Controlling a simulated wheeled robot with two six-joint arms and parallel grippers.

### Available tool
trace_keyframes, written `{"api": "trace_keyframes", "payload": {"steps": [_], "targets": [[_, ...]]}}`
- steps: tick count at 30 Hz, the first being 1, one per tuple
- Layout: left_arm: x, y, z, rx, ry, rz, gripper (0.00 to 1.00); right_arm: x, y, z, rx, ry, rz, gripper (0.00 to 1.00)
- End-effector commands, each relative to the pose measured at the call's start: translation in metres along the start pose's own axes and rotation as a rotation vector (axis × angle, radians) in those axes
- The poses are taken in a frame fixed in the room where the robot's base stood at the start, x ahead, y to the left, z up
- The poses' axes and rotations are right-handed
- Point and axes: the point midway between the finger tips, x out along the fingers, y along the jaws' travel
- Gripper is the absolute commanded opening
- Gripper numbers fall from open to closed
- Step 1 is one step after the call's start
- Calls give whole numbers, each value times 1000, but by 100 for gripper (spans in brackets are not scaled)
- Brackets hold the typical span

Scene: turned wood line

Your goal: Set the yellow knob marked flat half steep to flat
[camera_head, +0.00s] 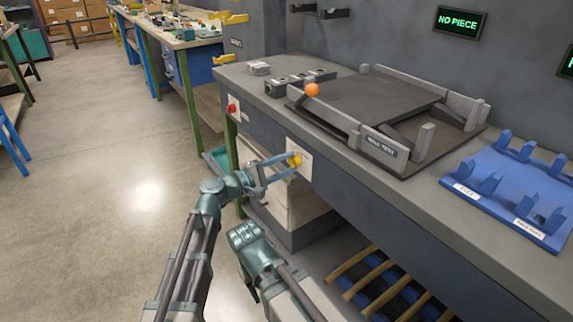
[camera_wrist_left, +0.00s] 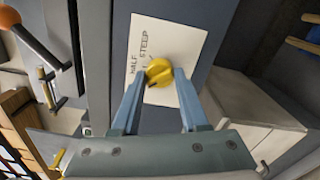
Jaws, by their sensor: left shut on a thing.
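The yellow knob (camera_head: 296,159) sits on a pale label plate (camera_head: 304,148) on the front of the grey bench. My left gripper (camera_head: 288,165) reaches it from the left, with its blue fingers closed around the knob. In the left wrist view the knob (camera_wrist_left: 160,71) is between the two fingertips (camera_wrist_left: 158,78). The words HALF and STEEP are readable on the plate (camera_wrist_left: 182,40); the word flat is not visible. A dark mark shows at the knob's lower left edge. My right gripper is not in view.
A red knob (camera_head: 232,107) is farther left on the bench front. A NO PIECE sign (camera_head: 458,23) hangs on the wall. The floor at left is open.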

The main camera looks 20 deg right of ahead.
Motion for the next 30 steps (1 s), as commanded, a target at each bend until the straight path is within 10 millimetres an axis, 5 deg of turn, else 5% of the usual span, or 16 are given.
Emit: {"api": "trace_keyframes", "payload": {"steps": [20,21,25,30], "targets": [[-1,0,-1,-48,2,-1,0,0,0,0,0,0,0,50],[-1,0,-1,-48,2,-1,51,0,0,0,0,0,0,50],[0,0,0,-48,2,-1,74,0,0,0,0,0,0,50],[0,0,0,-48,1,-1,74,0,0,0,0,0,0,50]]}}
